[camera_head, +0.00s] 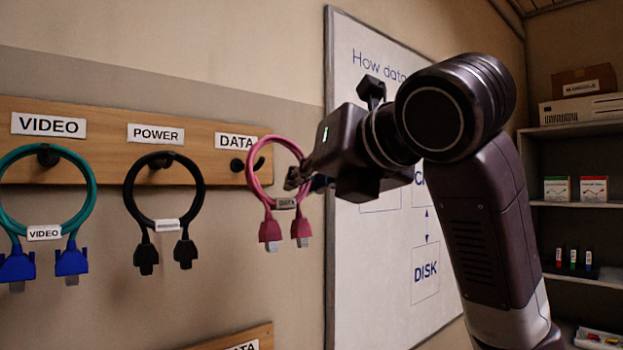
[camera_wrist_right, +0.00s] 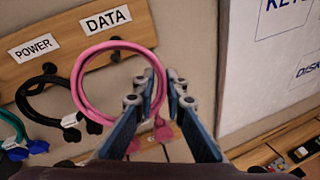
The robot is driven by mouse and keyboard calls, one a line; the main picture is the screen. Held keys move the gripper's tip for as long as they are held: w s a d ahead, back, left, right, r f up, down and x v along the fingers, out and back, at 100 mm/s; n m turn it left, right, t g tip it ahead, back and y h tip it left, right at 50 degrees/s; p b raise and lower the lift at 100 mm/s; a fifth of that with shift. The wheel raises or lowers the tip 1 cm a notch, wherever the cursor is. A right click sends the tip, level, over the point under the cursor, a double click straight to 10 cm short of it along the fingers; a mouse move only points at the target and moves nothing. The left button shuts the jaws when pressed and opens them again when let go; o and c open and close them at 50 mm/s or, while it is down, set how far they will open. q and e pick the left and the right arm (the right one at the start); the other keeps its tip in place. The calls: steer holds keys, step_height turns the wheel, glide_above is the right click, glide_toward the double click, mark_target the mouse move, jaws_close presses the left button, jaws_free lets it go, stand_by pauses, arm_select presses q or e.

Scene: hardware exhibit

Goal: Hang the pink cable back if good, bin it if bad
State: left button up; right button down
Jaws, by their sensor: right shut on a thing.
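The pink cable (camera_head: 253,179) is a coiled loop with two pink connectors hanging down and a small grey label at its lower part. My right gripper (camera_head: 297,181) is shut on the right side of the loop and holds it in front of the board, by the DATA sign (camera_head: 237,142). The dark DATA peg (camera_head: 238,164) shows just left of the loop; I cannot tell whether the loop is around it. In the right wrist view the pink cable (camera_wrist_right: 79,83) stands between the blue-sided fingers of my right gripper (camera_wrist_right: 160,88). My left gripper is not in view.
A teal VIDEO cable (camera_head: 92,190) and a black POWER cable (camera_head: 128,190) hang from pegs on the wooden board (camera_head: 100,112). A whiteboard (camera_head: 385,275) stands behind my right arm. Shelves (camera_head: 570,204) with boxes are at the far right.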

steer(key=a+f+x, duration=0.1)
steer(key=x, duration=0.5)
steer(key=shift+s+p, duration=0.15)
steer(key=shift+p, duration=0.25)
stand_by(0.3)
steer(key=shift+a, duration=0.15)
stand_by(0.5)
